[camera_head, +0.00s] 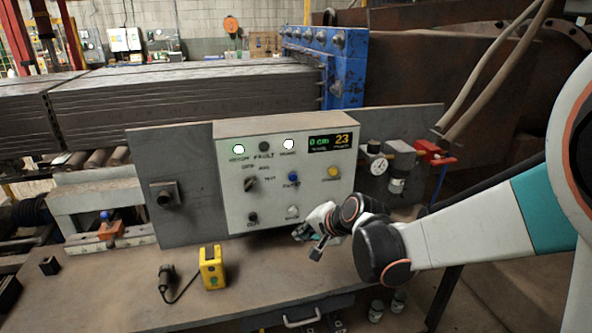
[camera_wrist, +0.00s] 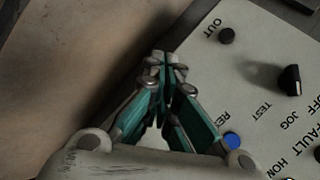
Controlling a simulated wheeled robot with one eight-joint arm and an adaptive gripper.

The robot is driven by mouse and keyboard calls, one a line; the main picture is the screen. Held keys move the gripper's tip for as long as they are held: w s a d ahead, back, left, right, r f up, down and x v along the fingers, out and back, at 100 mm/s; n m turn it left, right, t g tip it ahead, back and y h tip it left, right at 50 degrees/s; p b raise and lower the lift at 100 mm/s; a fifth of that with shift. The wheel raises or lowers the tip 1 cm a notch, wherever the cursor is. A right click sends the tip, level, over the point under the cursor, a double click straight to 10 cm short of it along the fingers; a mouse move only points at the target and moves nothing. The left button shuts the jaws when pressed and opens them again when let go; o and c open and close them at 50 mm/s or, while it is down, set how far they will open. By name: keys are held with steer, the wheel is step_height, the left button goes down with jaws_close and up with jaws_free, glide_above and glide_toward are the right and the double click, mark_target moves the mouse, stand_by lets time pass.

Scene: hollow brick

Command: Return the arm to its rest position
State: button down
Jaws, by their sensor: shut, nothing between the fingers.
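My arm reaches in from the right in the head view. My gripper (camera_head: 304,236) is low in front of the control panel (camera_head: 231,186), near its bottom edge and above the bench. In the wrist view my gripper (camera_wrist: 163,62) has its teal-sided fingers together at the tips, with nothing between them. The panel face (camera_wrist: 240,75) fills the right of that view, with a black knob (camera_wrist: 289,80), a small black button (camera_wrist: 226,35) and a blue button (camera_wrist: 231,140). I cannot tell whether the fingertips touch the panel.
A yellow box (camera_head: 212,267) and a black corded device (camera_head: 167,278) are on the bench (camera_head: 120,290). A pressure gauge (camera_head: 378,166) and red valve (camera_head: 432,150) are right of the panel. A blue press frame (camera_head: 345,65) stands behind. The bench front is mostly clear.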

steer(key=s+d+r+n+h, duration=0.3)
steer(key=s+d, duration=0.6)
steer(key=s, duration=0.5)
steer(key=s+d+r+n+h, duration=0.3)
steer(key=s+d, duration=0.6)
steer(key=s, duration=0.4)
steer(key=shift+s+d+r+n+g, duration=0.3)
steer(key=shift+s+r+n, duration=0.1)
steer(key=shift+r+n, duration=0.25)
